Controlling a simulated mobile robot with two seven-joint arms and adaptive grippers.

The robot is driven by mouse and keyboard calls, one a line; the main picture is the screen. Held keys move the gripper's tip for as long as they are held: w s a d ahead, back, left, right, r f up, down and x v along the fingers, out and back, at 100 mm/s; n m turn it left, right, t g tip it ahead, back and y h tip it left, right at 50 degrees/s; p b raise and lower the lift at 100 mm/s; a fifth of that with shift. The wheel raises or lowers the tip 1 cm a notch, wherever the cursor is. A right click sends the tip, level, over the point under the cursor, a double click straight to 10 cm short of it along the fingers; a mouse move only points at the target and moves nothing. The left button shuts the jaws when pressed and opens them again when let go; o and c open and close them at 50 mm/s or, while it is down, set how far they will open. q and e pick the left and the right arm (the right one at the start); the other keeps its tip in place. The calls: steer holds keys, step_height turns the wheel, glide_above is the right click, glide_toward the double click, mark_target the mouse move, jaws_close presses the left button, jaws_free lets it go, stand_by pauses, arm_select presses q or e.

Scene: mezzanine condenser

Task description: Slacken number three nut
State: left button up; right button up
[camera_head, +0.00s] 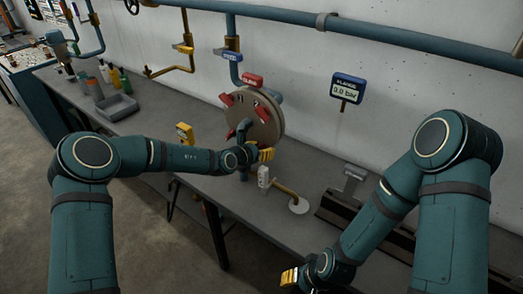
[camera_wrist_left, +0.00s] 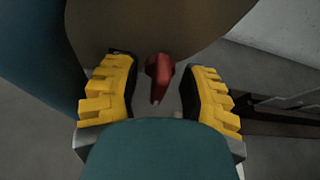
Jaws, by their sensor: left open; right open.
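A round brown-grey cover (camera_head: 262,118) stands upright on the bench with several red wing nuts around its face; one red nut (camera_head: 227,99) is at its upper left, another (camera_head: 262,113) at its right. My left gripper (camera_head: 264,154) is at the cover's lower right. In the left wrist view its yellow fingers are open, one on each side of a red nut (camera_wrist_left: 158,78), with gaps visible on both sides. I cannot read a number on that nut. My right gripper (camera_head: 289,277) is open and empty at the bottom, in front of the bench edge.
A grey tray (camera_head: 117,107) and bottles (camera_head: 125,80) stand on the bench at left. A yellow device (camera_head: 184,133) is left of the cover. A pressure display (camera_head: 348,88) reads 0.0 bar. A bent brass pipe (camera_head: 285,190) stands right of my left gripper.

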arm_select(q)
jaws_close()
